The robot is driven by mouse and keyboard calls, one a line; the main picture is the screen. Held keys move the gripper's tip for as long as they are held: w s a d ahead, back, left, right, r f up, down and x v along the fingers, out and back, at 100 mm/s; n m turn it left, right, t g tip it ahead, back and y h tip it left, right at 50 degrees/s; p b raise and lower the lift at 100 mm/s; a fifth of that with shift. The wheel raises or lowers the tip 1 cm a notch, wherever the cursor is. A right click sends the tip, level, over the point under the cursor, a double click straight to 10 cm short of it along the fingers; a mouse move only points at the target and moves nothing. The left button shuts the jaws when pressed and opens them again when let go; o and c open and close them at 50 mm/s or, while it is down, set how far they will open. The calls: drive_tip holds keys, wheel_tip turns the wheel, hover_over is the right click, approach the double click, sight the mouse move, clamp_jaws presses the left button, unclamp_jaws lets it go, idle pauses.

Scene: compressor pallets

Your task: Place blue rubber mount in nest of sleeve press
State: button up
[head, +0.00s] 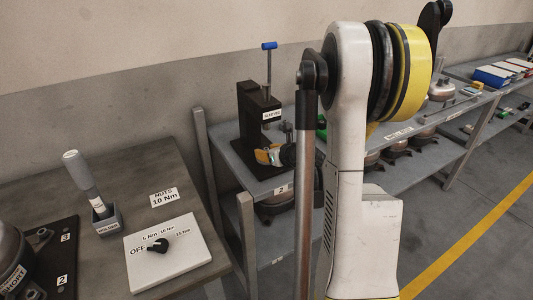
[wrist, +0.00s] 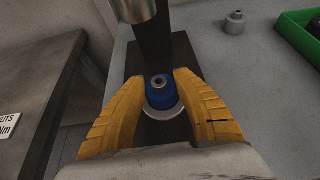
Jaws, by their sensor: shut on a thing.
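The blue rubber mount (wrist: 160,92) has a metal sleeve in its middle and shows upright between my yellow fingers in the wrist view. My gripper (wrist: 161,98) is shut on it. A pale round disc or ring (wrist: 165,114) shows just below the mount; I cannot tell whether the mount touches it. The sleeve press (head: 258,118) is a black frame with a blue-topped handle, and my gripper (head: 268,156) is at its base in the head view. The press ram (wrist: 138,8) is at the top of the wrist view. The nest is not clearly visible.
A grey metal part (wrist: 234,23) and a green bin (wrist: 300,32) stand right of the press. My arm hides much of the right shelf.

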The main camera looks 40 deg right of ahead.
drive_tip(key=shift+f, duration=0.1)
drive_tip(key=o, duration=1.1)
